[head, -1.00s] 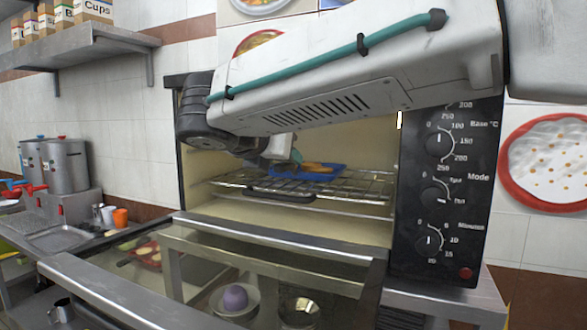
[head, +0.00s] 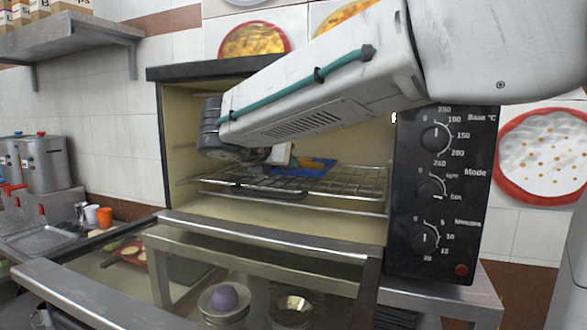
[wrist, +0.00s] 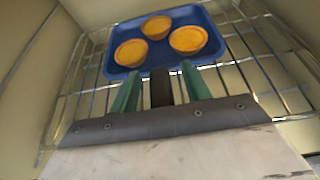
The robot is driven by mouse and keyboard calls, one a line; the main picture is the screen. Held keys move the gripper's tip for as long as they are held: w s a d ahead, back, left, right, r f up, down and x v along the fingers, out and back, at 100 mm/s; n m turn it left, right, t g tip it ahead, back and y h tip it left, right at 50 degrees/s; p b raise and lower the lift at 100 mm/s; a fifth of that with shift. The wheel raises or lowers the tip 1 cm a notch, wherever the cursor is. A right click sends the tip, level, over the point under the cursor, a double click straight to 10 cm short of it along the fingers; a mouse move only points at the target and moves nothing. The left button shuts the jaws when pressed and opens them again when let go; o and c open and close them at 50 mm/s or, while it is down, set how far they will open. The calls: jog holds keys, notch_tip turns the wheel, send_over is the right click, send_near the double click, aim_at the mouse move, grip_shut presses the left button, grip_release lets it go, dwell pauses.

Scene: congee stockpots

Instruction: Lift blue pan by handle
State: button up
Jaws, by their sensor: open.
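The blue pan (head: 313,171) sits on a wire rack inside the open oven. In the wrist view the blue pan (wrist: 158,53) holds three round orange-yellow tarts (wrist: 188,40). A short dark handle (wrist: 161,88) points from its near edge toward me. My gripper (wrist: 160,71) is open. Its two green fingers stand on either side of the handle, with gaps to it, tips close to the pan's near edge. In the head view my gripper (head: 284,157) is inside the oven beside the pan, and my arm partly hides it.
The wire rack (head: 345,184) has a dark loop (head: 268,191) at its front. The oven's control panel (head: 433,195) is on the right. The glass door (head: 190,275) is folded down in front. The oven's side walls are close around my gripper.

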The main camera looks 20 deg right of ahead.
jog(key=shift+c, duration=0.4)
grip_shut()
jog(key=shift+r, duration=0.15)
